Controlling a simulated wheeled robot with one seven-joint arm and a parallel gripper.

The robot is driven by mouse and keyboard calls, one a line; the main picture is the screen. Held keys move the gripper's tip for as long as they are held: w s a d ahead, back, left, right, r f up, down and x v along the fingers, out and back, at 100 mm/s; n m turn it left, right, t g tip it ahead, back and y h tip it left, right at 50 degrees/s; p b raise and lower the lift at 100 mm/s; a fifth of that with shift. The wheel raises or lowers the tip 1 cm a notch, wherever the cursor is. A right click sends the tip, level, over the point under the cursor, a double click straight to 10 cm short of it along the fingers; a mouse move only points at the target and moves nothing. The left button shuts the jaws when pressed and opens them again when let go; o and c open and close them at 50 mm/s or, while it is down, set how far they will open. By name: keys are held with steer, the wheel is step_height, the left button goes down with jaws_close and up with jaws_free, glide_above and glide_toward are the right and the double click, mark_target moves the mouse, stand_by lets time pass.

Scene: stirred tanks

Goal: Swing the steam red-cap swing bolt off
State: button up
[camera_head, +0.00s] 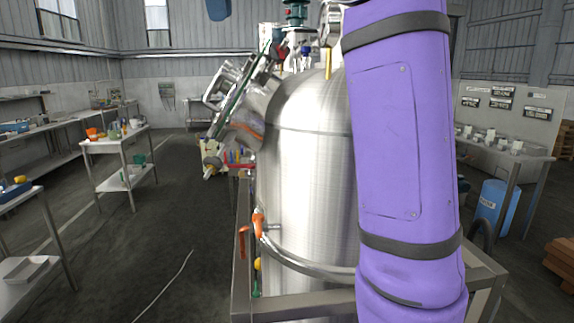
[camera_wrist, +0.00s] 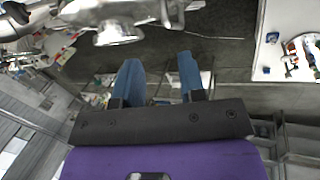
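The steel tank (camera_head: 305,170) stands in the middle of the head view. A tilted manway cover with its clamp hardware (camera_head: 232,98) sticks out from its upper left side. A brownish knob (camera_head: 211,163) hangs at the low end of this hardware. Small red parts show near its upper end, but I cannot tell which is the steam red-cap swing bolt. In the wrist view my gripper (camera_wrist: 158,62) has its two blue fingers apart with nothing between them. A shiny metal fitting (camera_wrist: 118,32) lies just beyond the left finger. My gripper is hidden in the head view.
My purple arm covers the tank's right side. An orange-handled valve and pipe (camera_head: 259,224) sit low on the tank, inside a metal frame (camera_head: 242,275). A shelf cart (camera_head: 112,146) stands at left, a blue drum (camera_head: 494,205) at right. The floor left of the tank is open.

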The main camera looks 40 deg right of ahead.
steer(key=s+a+f+m+t+y, duration=0.1)
steer(key=s+a+f+m, duration=0.1)
steer(key=s+f, duration=0.4)
steer(key=s+a+f+m+t, duration=0.1)
steer(key=s+a+f+m, duration=0.2)
steer(key=s, duration=0.6)
steer(key=s+f+m+y, duration=0.1)
steer(key=s+f, duration=0.6)
steer(key=f, duration=0.3)
steer(key=s+a+f+m, duration=0.1)
steer(key=s+f+m, duration=0.1)
steer(key=s+f, duration=0.4)
steer(key=shift+s+a+f+t+y, duration=0.15)
steer(key=shift+s+f+t+y, duration=0.2)
steer(key=shift+f, duration=2.2)
steer(key=shift+m, duration=0.3)
steer(key=shift+s+f, duration=0.5)
steer(key=shift+f, duration=0.3)
steer(key=shift+a, duration=0.15)
